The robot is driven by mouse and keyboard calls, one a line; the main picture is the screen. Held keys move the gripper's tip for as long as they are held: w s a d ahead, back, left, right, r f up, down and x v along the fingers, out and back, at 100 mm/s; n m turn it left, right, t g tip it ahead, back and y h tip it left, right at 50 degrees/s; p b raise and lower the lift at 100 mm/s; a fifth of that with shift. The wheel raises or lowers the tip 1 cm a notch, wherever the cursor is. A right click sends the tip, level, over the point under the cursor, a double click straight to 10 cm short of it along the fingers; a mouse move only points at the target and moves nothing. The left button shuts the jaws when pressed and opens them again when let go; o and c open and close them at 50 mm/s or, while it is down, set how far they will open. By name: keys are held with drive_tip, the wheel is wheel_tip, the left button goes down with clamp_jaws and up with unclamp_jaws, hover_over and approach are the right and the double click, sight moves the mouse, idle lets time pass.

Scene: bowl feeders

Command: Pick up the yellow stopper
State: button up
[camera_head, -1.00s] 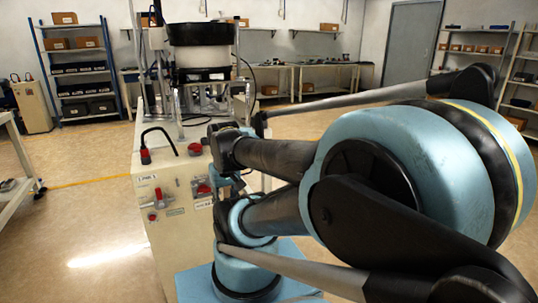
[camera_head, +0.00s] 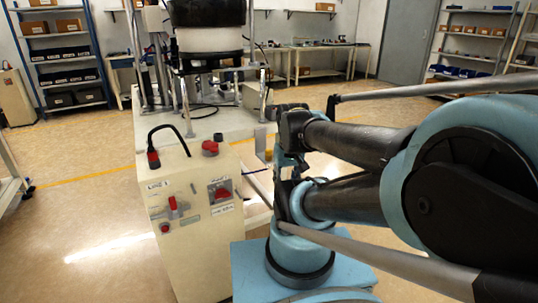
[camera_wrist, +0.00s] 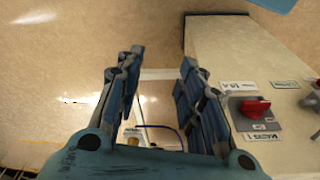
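My gripper (camera_wrist: 158,78) is open in the wrist view, with its two blue fingers well apart and nothing held at the tips. I cannot make out the yellow stopper with certainty. A small yellowish shape (camera_wrist: 133,138) shows low between the fingers in the wrist view, too small to identify. In the head view a small yellowish patch (camera_head: 268,154) shows beside the end of my arm; I cannot tell whether it is the stopper. The gripper itself is hard to make out there among the arm links.
A cream machine cabinet (camera_head: 186,235) with red knobs and a black hooked handle stands left of my arm. The cabinet also shows at right in the wrist view (camera_wrist: 230,50). Shelves (camera_head: 60,60) and benches line the back; floor at left is open.

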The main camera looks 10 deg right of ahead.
drive_tip(key=shift+o, duration=0.7)
drive_tip(key=shift+s+r, duration=0.2)
drive_tip(key=shift+r, duration=0.55)
wheel_tip(320, 180, up, 11)
drive_tip(key=m+g, duration=0.2)
drive_tip(key=m, duration=1)
hover_over(269, 149)
wheel_tip(269, 149, down, 17)
drive_tip(key=shift+s+f, duration=0.1)
drive_tip(key=shift+s, duration=0.05)
drive_tip(key=c, duration=1)
